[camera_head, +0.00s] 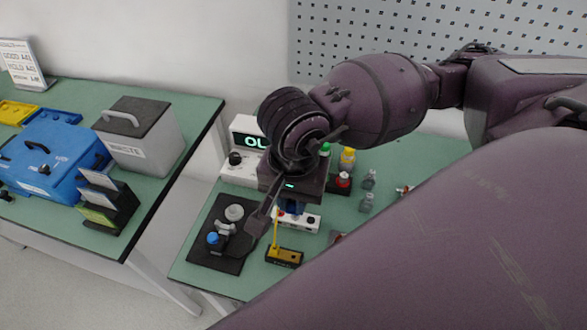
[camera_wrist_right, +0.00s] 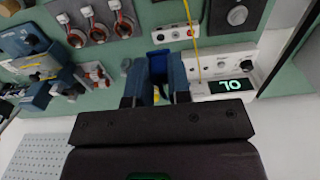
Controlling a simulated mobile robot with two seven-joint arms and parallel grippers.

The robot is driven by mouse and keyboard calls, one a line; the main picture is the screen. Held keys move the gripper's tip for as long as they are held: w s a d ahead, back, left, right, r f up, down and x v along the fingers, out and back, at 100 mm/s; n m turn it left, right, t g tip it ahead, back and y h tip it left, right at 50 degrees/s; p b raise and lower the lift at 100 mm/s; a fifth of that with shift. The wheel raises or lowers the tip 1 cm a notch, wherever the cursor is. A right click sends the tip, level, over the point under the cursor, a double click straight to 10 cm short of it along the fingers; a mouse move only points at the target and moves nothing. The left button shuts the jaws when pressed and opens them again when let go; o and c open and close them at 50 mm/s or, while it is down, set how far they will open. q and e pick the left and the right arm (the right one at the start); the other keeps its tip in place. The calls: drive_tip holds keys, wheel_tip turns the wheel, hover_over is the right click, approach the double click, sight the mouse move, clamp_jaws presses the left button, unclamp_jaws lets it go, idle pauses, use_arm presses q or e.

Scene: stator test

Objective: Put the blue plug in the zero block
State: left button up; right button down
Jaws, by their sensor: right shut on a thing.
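My right gripper (camera_head: 291,205) points down over the right-hand table. In the wrist view it (camera_wrist_right: 160,70) is shut on the blue plug (camera_wrist_right: 158,61), which sits between its two fingers. In the head view the plug is mostly hidden by the gripper. A white block (camera_head: 306,221) with small sockets is close by, and shows in the wrist view (camera_wrist_right: 172,35). A dark block with a brass-coloured front (camera_head: 285,258) stands nearer. I cannot read their labels to tell which is the zero block. Contact between plug and block cannot be told. My left gripper is out of view.
A white meter (camera_head: 240,170) reading OL stands behind. A yellow lead (camera_wrist_right: 191,30) crosses by the white block. A gap separates the left table (camera_head: 190,105).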

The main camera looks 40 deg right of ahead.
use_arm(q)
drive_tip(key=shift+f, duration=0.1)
use_arm(e)
wheel_tip(320, 180, down, 6)
drive_tip(key=b, duration=0.4)
drive_tip(key=shift+r+b, duration=0.2)
drive_tip(key=shift+b, duration=0.15)
drive_tip(key=shift+f+b, duration=3.85)
drive_tip(key=shift+f, duration=2.8)
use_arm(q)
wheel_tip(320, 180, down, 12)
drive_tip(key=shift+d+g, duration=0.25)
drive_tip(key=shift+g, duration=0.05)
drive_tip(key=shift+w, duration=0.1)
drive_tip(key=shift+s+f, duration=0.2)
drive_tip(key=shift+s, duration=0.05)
use_arm(e)
drive_tip(key=shift+f, duration=0.35)
